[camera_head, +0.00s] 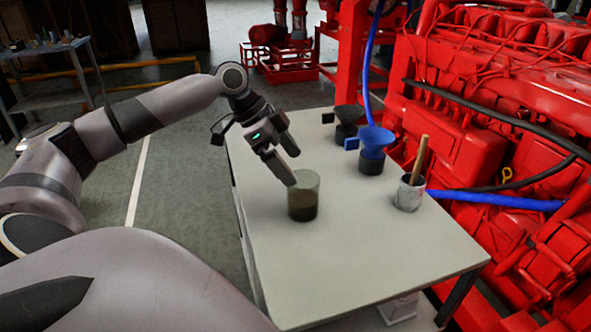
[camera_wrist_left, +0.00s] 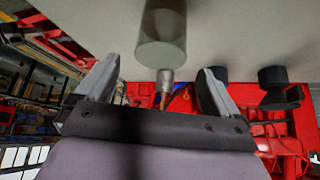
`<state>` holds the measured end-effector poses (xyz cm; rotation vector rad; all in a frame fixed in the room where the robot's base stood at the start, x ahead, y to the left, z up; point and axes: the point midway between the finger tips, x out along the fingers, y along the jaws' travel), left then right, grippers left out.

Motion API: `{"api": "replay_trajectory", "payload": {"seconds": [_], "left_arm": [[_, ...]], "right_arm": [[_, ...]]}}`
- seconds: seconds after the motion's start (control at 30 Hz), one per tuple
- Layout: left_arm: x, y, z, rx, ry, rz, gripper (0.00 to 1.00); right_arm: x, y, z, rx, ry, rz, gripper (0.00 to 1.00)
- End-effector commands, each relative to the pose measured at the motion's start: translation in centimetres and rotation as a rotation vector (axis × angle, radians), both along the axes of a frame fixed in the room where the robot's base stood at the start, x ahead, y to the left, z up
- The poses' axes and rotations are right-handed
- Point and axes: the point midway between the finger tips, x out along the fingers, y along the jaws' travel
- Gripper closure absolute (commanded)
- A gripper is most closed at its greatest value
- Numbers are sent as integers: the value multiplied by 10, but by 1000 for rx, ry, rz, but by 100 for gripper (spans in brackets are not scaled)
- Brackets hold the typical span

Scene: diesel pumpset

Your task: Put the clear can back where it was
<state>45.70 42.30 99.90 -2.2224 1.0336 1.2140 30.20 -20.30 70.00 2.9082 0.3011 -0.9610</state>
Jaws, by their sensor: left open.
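The clear can (camera_head: 303,197), a see-through cylinder with dark contents in its lower part, stands upright on the white table (camera_head: 385,255). My left gripper (camera_head: 292,166) is open at the can's upper left, with one fingertip overlapping its rim in the head view. In the left wrist view the can (camera_wrist_left: 162,38) appears just beyond and between the two spread fingers of the gripper (camera_wrist_left: 160,75). I cannot tell whether a finger touches it. My right gripper is not in view.
A small grey cup (camera_head: 409,193) with a wooden handle stands right of the can. A blue funnel (camera_head: 374,143) and a black funnel (camera_head: 347,120) stand farther back. The red engine (camera_head: 500,130) borders the table's right side. The table front is clear.

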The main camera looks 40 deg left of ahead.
Motion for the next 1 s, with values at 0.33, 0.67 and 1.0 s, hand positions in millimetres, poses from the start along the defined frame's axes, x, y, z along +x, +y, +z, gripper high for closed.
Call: {"api": "replay_trajectory", "payload": {"seconds": [0.33,0.67,1.0], "left_arm": [[-24,29,59,1,-3,2,4],[-30,36,73,0,0,-1,4],[-30,35,72,0,0,-1,4]], "right_arm": [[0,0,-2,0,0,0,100],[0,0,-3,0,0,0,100],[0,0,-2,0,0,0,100]]}}
